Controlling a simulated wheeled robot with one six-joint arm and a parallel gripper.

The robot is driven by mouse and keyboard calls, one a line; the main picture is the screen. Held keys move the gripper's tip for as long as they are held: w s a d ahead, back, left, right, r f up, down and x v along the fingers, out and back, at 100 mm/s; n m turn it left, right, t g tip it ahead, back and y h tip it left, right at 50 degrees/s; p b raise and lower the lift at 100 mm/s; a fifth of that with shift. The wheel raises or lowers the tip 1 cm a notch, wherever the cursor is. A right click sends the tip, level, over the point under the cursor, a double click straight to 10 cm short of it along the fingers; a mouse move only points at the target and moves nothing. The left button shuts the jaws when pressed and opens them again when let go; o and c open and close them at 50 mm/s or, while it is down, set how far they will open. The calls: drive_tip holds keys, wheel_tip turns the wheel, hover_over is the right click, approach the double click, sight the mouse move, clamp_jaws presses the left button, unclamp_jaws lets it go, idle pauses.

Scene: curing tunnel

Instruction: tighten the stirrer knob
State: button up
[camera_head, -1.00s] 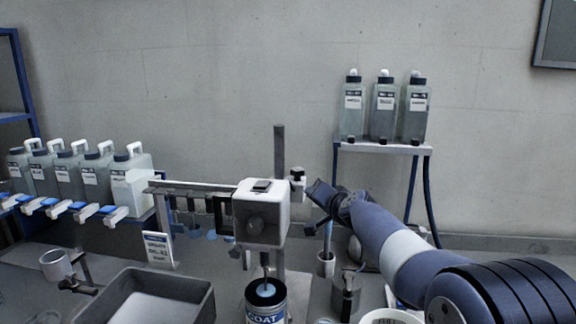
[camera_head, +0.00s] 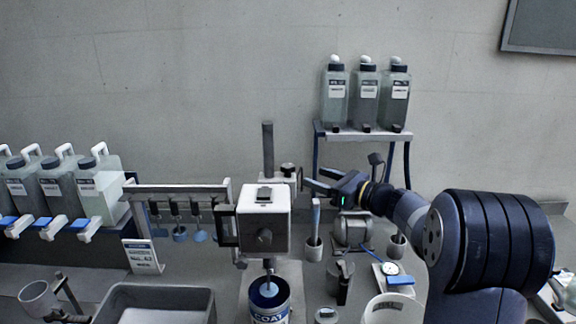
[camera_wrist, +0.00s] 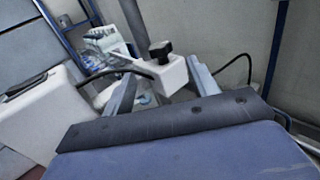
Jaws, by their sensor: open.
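The stirrer has a white head (camera_head: 264,222) on a dark upright post (camera_head: 268,150), with its shaft down in a can labelled COAT (camera_head: 270,303). A white clamp block (camera_wrist: 176,75) sits by the post, bearing the black stirrer knob (camera_wrist: 160,50); in the head view the knob (camera_head: 288,168) is small, just right of the post. My gripper (camera_head: 312,179) is open and close to the right of the clamp. In the wrist view my gripper (camera_wrist: 161,72) has its fingers apart, with the block and knob showing between and beyond them. I see no contact.
Three bottles (camera_head: 365,95) stand on a raised shelf behind my arm. Several jugs (camera_head: 98,190) line the left. A rack of paddles (camera_head: 180,215) stands left of the stirrer head.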

sight(294, 170)
drive_tip(key=p+x, duration=0.2)
drive_tip(key=x, duration=0.7)
drive_tip(key=shift+c, duration=0.4)
drive_tip(key=shift+f, duration=0.1)
drive_tip(key=c, duration=0.9)
